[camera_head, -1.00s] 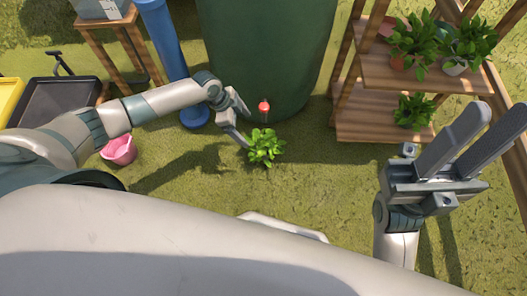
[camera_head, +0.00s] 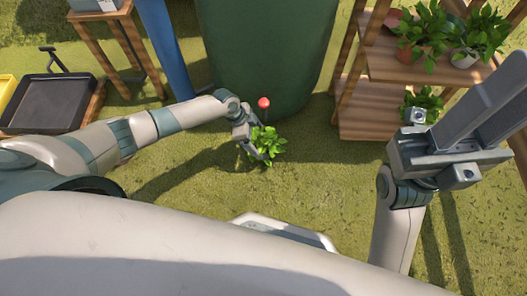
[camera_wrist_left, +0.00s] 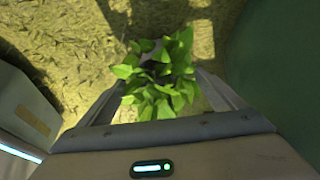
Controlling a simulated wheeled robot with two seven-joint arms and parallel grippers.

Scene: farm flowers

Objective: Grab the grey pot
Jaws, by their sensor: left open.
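A leafy green plant (camera_head: 269,145) stands on the grass in front of a dark green barrel in the head view. Its leaves (camera_wrist_left: 160,85) fill the middle of the left wrist view and hide most of its pot. A small grey patch shows at the top edge of the leaves, perhaps the pot rim. My left gripper (camera_head: 255,152) is open at the plant's left side, with one finger on either side of the leaves in the wrist view. I cannot tell whether the fingers touch the pot. My right gripper (camera_head: 485,100) is open and empty, raised at the right.
The green barrel (camera_head: 265,50) stands close behind the plant, with a red ball (camera_head: 264,103) in front of it. A wooden shelf (camera_head: 375,110) with potted plants is at the right. A black tray (camera_head: 45,103) is at the left. Grass in front is clear.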

